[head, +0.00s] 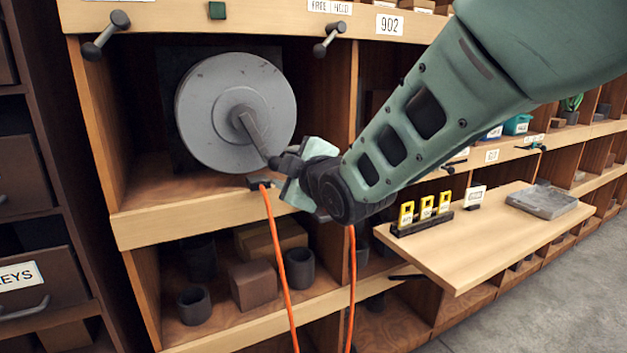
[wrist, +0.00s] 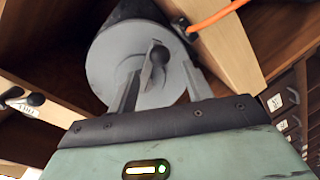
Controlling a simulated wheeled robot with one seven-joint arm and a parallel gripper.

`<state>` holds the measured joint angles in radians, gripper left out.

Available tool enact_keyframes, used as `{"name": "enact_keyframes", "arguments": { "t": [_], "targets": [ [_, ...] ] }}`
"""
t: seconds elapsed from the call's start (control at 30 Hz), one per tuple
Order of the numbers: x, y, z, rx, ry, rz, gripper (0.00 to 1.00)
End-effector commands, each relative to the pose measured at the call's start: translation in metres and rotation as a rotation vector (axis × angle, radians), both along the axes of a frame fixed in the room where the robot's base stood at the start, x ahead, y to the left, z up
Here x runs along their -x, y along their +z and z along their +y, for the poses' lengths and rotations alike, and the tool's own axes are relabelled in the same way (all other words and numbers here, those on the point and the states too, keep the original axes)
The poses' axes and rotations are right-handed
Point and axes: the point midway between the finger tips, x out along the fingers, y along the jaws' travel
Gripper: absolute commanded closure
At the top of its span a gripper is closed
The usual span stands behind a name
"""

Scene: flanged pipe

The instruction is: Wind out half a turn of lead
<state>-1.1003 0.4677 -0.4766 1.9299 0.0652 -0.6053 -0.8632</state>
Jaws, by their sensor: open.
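A grey round reel (head: 215,115) sits in the upper left shelf compartment, its flat face outward. A crank (head: 254,132) runs from its hub down to the right, with a dark knob at its end. An orange lead (head: 277,255) hangs over the shelf edge below it. My gripper (head: 283,170) is at the knob end of the crank. In the wrist view the reel (wrist: 110,65) fills the middle, and the crank knob (wrist: 158,55) appears between the two open fingers (wrist: 160,70). Whether a finger touches it, I cannot tell.
Dark pegs (head: 107,35) stick out above the compartment. A dark guide (head: 260,182) sits on the shelf lip by the lead. A second orange strand (head: 350,285) hangs below my arm. A pull-out board (head: 480,245) with yellow tags (head: 425,207) is at right.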

Motion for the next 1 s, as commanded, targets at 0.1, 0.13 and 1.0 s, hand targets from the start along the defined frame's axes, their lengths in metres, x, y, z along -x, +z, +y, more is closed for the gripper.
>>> {"name": "enact_keyframes", "arguments": {
  "t": [0.1, 0.13, 1.0],
  "targets": [
    [0.024, 0.004, -0.016, -0.004, 0.0, 0.002, 0.5],
    [0.03, 0.006, -0.02, -0.004, 0.001, 0.002, 0.5],
    [0.085, 0.015, -0.059, -0.001, -0.002, 0.019, 0.5]
  ]
}}
